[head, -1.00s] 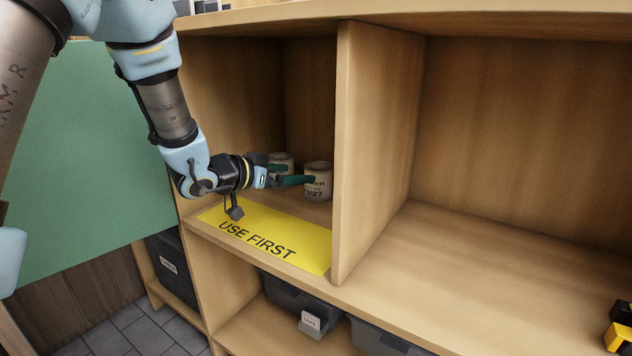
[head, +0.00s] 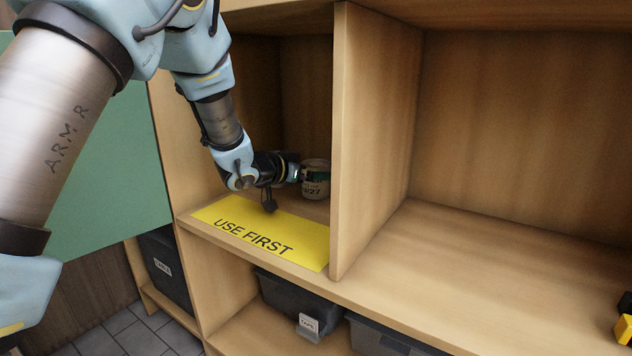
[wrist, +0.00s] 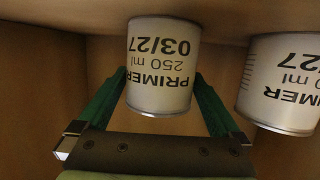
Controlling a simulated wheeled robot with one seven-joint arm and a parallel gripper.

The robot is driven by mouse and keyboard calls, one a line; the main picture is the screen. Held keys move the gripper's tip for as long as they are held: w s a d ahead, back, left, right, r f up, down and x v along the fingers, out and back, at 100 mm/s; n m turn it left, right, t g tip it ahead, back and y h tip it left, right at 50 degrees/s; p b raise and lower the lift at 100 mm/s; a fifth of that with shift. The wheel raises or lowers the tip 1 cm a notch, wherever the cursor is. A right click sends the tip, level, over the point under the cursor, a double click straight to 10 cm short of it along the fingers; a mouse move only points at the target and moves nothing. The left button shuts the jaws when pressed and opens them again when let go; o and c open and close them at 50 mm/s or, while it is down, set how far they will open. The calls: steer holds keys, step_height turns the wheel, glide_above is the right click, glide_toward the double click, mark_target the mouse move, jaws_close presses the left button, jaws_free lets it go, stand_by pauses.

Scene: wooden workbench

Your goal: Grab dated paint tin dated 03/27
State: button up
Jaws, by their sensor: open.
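A pale primer tin (wrist: 160,68), appearing upside down in the wrist view, reads PRIMER, 250 ml, 03/27. The green fingers of my gripper (wrist: 160,80) are open, one on each side of it; contact is not clear. In the head view a tin ending in 27 (head: 316,184) stands on the shelf near the divider, with my gripper (head: 311,175) at it from the left. A second primer tin (wrist: 280,85) is at the right of the wrist view, partly cut off; its visible date ends in /27. My gripper hides it in the head view.
A yellow USE FIRST mat (head: 250,228) lies along the shelf's front edge. A wooden divider (head: 375,130) stands close right of the tin. The right compartment is mostly clear. Dark bins (head: 285,300) sit on the shelf below.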

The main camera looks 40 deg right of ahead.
steer(key=shift+c, duration=0.2)
steer(key=c, duration=1.5)
steer(key=shift+o, duration=0.2)
steer(key=shift+r, duration=0.1)
